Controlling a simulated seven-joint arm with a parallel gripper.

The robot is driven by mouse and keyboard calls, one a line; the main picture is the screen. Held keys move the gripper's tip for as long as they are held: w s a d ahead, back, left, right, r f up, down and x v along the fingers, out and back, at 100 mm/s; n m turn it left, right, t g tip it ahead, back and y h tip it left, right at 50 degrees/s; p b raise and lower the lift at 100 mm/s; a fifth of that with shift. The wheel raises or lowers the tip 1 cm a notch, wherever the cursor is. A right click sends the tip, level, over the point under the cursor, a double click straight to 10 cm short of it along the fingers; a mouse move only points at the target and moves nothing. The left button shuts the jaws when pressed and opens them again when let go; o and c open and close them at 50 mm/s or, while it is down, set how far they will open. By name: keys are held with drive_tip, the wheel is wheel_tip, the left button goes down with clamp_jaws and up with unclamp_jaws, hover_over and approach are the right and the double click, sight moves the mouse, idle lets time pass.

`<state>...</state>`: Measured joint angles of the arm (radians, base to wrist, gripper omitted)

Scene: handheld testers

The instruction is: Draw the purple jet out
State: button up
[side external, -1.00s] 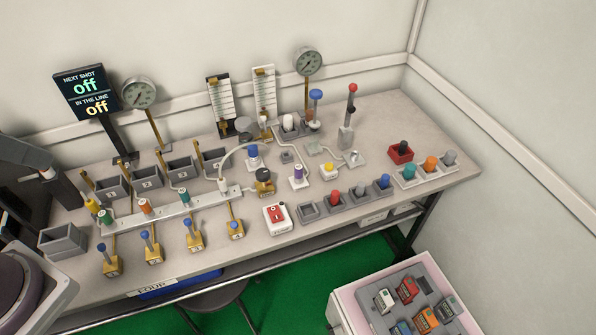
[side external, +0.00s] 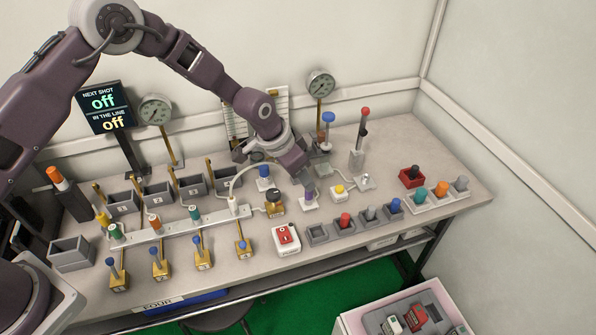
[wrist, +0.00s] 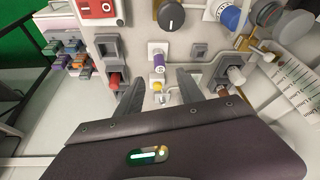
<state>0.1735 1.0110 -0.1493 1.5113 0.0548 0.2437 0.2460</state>
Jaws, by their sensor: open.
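The purple jet (side external: 308,195) stands upright in a small white base at the middle right of the bench in the side view. In the wrist view the jet (wrist: 158,62) shows its purple top and a white collar with a small mark. My gripper (side external: 302,178) is just above and beside it, pointing down. In the wrist view the two fingers of my gripper (wrist: 159,80) are spread apart, with the jet lying between and slightly beyond their tips. Nothing is held. The side view does not show clearly whether a finger touches the jet.
Close by are a yellow button (side external: 339,189), a blue-topped piece (side external: 264,172), a black knob (side external: 273,198) and a red switch box (side external: 286,236). A row of grey sockets (side external: 317,234) lies in front. A tall red-tipped lever (side external: 364,125) stands behind right.

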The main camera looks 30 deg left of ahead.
sight(309, 195)
drive_tip(key=x, duration=0.6)
drive_tip(key=shift+f, duration=0.1)
drive_tip(key=shift+c, duration=0.5)
clamp_jaws()
idle(1.0)
